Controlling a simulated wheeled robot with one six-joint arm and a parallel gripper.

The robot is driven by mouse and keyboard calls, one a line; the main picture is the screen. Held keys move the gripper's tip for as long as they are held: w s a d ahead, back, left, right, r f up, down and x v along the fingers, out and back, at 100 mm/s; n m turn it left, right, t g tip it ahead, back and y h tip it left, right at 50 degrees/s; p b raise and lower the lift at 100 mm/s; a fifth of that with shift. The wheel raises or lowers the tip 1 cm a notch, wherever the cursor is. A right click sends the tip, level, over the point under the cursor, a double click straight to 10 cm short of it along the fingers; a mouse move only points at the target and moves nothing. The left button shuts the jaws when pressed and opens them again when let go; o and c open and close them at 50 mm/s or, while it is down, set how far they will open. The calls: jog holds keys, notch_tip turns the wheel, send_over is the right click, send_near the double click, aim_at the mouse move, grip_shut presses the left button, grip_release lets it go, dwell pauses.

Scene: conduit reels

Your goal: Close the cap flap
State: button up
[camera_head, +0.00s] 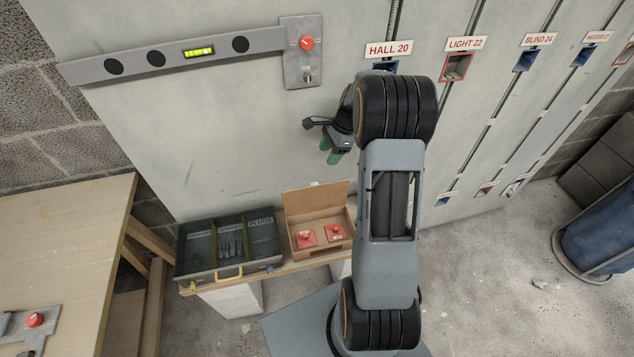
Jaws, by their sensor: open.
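A small open cardboard box (293,250) stands on the wooden bench. Two red caps lie in it. Its brown flap (316,201) stands raised along the back edge, leaning near the grey wall panel. I take this to be the cap flap. My gripper (330,151) has green fingertips and is open, with nothing seen between them. It hangs in front of the panel, above the box and flap and apart from both. My arm hides part of the space right of the box.
A grey level bar (170,57) and a red-knob plate (304,72) are on the panel. Labelled conduit slots run at right. A wooden table (60,245) stands at left; a blue drum (600,238) at far right.

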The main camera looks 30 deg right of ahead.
aim_at(315, 185)
jog(key=shift+m, duration=0.6)
jog(key=x, duration=0.5)
jog(key=d+x, duration=0.1)
jog(key=x, duration=0.9)
jog(key=shift+w+d+f+p, duration=0.3)
jog(key=shift+w+d+f, duration=0.05)
jog(key=shift+c, duration=0.4)
